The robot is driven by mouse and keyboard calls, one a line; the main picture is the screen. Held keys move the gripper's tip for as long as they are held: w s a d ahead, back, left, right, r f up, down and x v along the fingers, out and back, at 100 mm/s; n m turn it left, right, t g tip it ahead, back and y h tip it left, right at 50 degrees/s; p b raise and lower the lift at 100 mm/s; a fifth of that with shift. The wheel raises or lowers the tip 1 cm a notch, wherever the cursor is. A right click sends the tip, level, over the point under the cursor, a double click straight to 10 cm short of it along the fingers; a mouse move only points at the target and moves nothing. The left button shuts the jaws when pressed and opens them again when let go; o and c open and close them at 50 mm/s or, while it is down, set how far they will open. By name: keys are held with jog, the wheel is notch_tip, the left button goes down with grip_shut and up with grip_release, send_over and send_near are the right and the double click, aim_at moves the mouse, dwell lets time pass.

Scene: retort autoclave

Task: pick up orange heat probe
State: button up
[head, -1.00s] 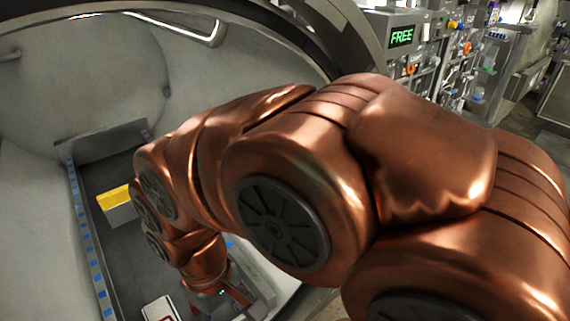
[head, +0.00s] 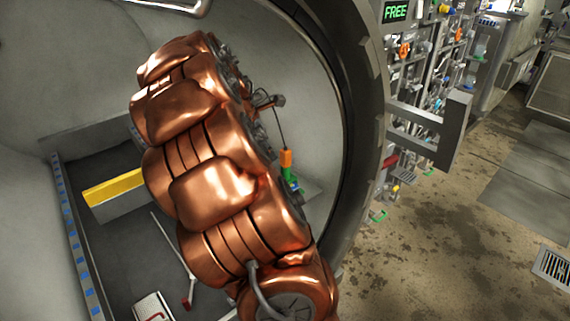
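An orange piece (head: 287,158), which looks like the heat probe, is seen just right of my copper arm, inside the round chamber opening. A thin dark cable rises from it, and a green piece (head: 290,174) sits directly below it. My arm stands folded in front of the chamber and hides much of it. Small grey parts (head: 268,101) stick out to the right of the arm, above the orange piece. They may belong to my gripper, but its fingers cannot be made out, nor whether it touches the probe.
The chamber's dark rim (head: 362,130) curves close on the right of my arm. Inside, a yellow-topped block (head: 113,188) and a white box with a red handle (head: 152,307) lie on the dark floor. Outside, a panel shows a green FREE sign (head: 396,12). Stained floor (head: 440,240) lies open at right.

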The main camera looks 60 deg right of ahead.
aim_at(285, 150)
jog(key=d, duration=0.2)
jog(key=d+f+n, duration=0.1)
jog(key=d, duration=0.1)
jog(key=d+f+n, duration=0.1)
jog(key=d, duration=0.1)
jog(key=shift+w+d+h, duration=0.1)
jog(key=shift+w+h, duration=0.1)
jog(key=shift+h, duration=0.1)
jog(key=shift+d+f+n, duration=0.35)
jog(key=shift+d+n, duration=0.15)
jog(key=shift+p+x, duration=0.65)
jog(key=shift+x, duration=2.9)
jog(key=shift+s+d+r, duration=0.1)
jog(key=shift+s, duration=0.05)
grip_shut()
